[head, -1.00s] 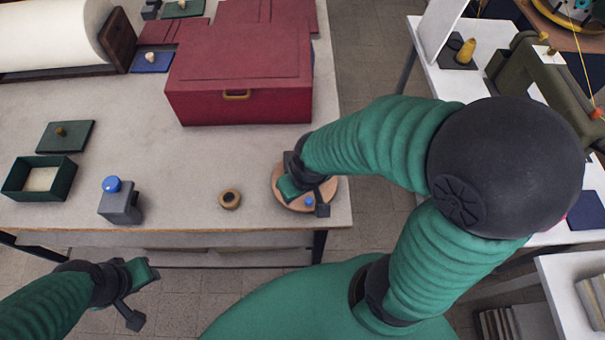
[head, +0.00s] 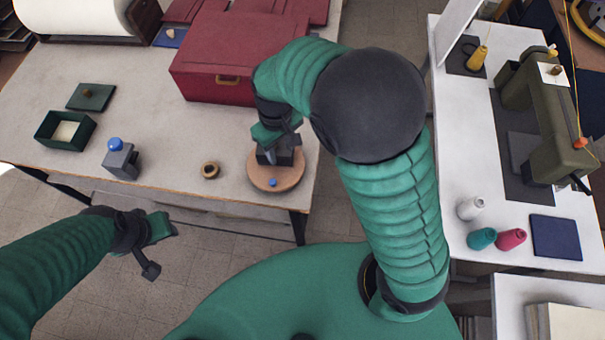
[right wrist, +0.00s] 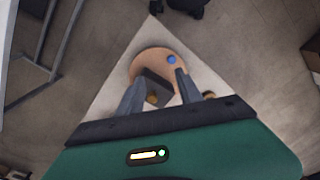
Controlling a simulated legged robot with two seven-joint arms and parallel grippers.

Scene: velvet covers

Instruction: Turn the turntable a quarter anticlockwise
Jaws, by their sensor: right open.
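The turntable (head: 262,180) is a round wooden disc near the front right corner of the table, with a blue dot (head: 273,183) at its front edge. A dark block (head: 285,157) stands up from its middle. My right gripper (head: 277,154) is just above the disc, pointing down. In the right wrist view, its open fingers (right wrist: 156,88) lie either side of the dark block (right wrist: 153,86); contact cannot be told. The blue dot (right wrist: 171,59) shows near the right fingertip. My left gripper (head: 152,250) is in front of the table, apart from everything; its jaws are unclear.
A small wooden ring (head: 210,170) lies left of the turntable, and a grey block with a blue knob (head: 120,160) stands farther left. A red case (head: 215,85) is behind. A white table (head: 455,150) with a sewing machine (head: 545,110) stands right, across a floor gap.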

